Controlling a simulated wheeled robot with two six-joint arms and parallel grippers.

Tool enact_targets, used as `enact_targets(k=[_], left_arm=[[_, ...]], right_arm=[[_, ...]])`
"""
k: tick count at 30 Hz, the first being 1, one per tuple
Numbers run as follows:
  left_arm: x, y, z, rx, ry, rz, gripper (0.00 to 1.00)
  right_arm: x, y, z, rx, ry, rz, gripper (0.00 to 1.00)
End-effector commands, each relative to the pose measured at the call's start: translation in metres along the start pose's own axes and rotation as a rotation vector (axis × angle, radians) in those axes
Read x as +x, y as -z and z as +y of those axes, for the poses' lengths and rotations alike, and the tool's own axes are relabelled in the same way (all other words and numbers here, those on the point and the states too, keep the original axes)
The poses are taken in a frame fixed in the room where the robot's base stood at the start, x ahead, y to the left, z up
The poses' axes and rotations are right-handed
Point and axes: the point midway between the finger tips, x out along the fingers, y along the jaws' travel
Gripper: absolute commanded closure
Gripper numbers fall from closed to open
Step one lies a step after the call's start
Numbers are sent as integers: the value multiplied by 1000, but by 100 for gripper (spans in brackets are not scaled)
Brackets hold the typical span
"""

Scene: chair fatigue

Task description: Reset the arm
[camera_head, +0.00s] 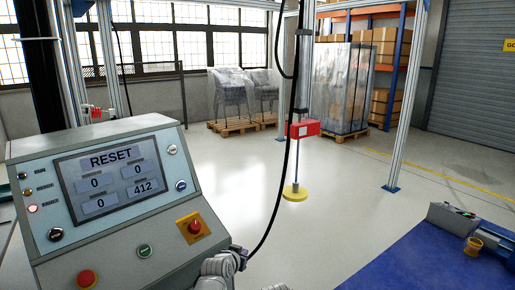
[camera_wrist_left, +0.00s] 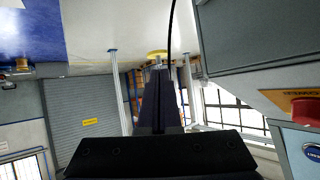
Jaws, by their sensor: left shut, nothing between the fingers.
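The grey control console (camera_head: 110,245) stands at the left of the head view. Its screen (camera_head: 112,178) reads RESET, with three zeros and 412. It carries a red stop button on a yellow plate (camera_head: 194,227), a green button (camera_head: 144,251), another red button (camera_head: 87,279), and blue, white and black ones. My left gripper (camera_head: 239,256) is at the console's lower right corner, apart from the buttons. In the left wrist view its dark fingers (camera_wrist_left: 159,75) are shut and empty; the console's red button (camera_wrist_left: 306,110) shows at the right. My right gripper is not in view.
A vertical rod with a red box (camera_head: 304,129) and yellow disc foot (camera_head: 295,193) stands beyond the console. A black cable hangs before it. A blue table (camera_head: 410,265) with a grey device (camera_head: 453,218) is at lower right. Open floor lies between.

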Motion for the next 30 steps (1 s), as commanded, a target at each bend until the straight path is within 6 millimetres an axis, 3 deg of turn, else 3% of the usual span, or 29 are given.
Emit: enact_targets(k=[1, 3, 6, 12, 18, 19, 21, 30], left_arm=[[-10, -29, 22, 7, -40, -113, 100], [-24, -67, 45, 12, -75, -277, 100], [-51, -115, 66, 17, -93, -493, 100], [-108, -177, 83, 24, -62, -817, 100], [-164, -216, 87, 30, 12, -1069, 100], [-173, -220, 87, 30, 26, -1103, 100], [-181, -195, 84, 26, 22, -1090, 100], [-214, -137, 80, 26, 19, -1087, 100]], right_arm=[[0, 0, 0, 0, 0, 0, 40], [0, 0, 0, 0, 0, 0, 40], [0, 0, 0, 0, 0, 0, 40], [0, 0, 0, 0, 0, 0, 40], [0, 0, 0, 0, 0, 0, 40], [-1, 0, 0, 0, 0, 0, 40], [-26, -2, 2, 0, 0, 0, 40], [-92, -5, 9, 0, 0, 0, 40]])
